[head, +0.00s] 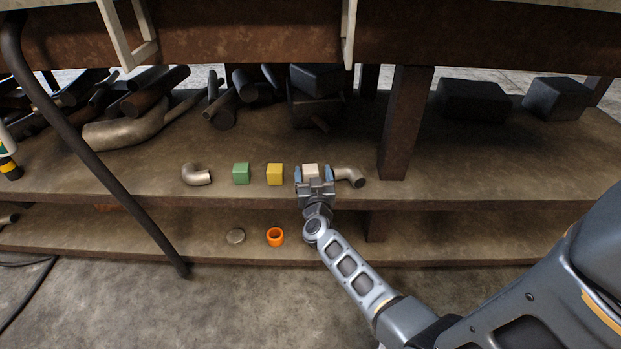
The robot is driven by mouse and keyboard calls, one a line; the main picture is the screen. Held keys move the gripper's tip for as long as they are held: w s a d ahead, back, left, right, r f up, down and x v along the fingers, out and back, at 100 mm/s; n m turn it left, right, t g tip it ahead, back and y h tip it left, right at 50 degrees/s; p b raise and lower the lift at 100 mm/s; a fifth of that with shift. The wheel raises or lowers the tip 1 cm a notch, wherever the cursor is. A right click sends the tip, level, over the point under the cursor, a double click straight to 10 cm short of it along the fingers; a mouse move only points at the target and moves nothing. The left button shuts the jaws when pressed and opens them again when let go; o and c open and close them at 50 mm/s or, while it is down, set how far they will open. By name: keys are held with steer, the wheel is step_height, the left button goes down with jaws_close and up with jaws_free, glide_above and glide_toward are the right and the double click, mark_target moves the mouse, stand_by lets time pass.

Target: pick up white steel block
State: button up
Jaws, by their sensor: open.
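The white block (310,170) sits on the upper shelf, right of a yellow block. Its lower part is hidden behind my gripper. My gripper (314,176) is open, with one blue-tipped finger at the left side of the white block and the other at its right. From this view I cannot tell whether the fingers touch the block or how far they reach along its sides.
A yellow block (275,174), a green block (241,173) and a curved pipe (196,175) stand to the left. Another bent pipe (350,176) lies close on the right. An orange ring (275,236) and a grey disc (235,236) are on the lower shelf (180,240).

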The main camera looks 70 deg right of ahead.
mark_target(310, 165)
steer(key=b+x, duration=0.2)
steer(key=x, duration=0.1)
steer(key=shift+w+d+f, duration=0.2)
steer(key=shift+w, duration=0.15)
steer(key=shift+w+d+r, duration=0.1)
steer(key=shift+w+d, duration=0.1)
steer(key=shift+d, duration=0.15)
jaws_close()
steer(key=shift+r, duration=0.15)
